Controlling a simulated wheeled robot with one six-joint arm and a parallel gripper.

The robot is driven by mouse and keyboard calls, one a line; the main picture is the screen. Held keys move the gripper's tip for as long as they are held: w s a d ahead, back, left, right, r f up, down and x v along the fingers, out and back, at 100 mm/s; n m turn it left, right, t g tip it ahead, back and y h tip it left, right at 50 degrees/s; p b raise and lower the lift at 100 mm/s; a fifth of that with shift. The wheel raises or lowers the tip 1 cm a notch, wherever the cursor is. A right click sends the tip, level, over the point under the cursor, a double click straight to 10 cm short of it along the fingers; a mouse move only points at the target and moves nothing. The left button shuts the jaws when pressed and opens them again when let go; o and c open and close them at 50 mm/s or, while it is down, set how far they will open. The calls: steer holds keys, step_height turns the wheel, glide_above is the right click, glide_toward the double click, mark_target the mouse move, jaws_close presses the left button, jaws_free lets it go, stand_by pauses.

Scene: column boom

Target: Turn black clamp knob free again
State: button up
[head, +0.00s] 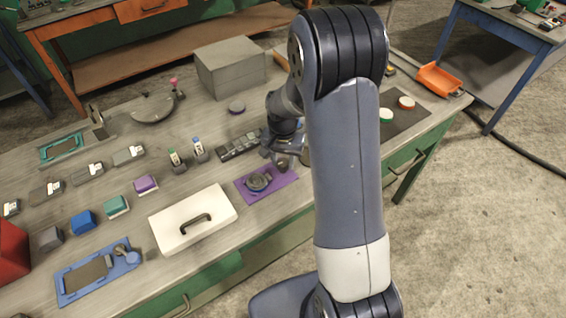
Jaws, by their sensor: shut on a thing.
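A purple plate (287,181) lies near the front edge of the workbench, with a round dark grey part (258,180) on it. The black clamp knob (283,168) appears as a small dark shape at the plate's back right corner. My gripper (282,157) points down over that corner and is shut on the knob. My arm comes in from the right and hides part of the bench beside it. The fingertips are small and dark here, so the exact grip and the knob's turn angle cannot be made out.
A blue fixture (68,293) lies front left. A large grey box (230,68) stands at the back.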

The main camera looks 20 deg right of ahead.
mark_target(283, 162)
steer(key=n+b, duration=0.1)
steer(key=n, duration=0.3)
steer(key=shift+f+n+b, duration=0.1)
steer(key=shift+n+b, duration=0.2)
steer(key=shift+b, duration=0.05)
steer(key=n+b, duration=0.1)
steer(key=n, duration=0.3)
steer(key=shift+n, duration=0.3)
steer(key=n+b, duration=0.1)
steer(key=n, duration=0.3)
steer(key=shift+n, duration=0.3)
steer(key=shift+n+b, duration=0.45)
steer(key=shift+n, duration=1.75)
steer(key=o, duration=1)
step_height(283, 162, up, 11)
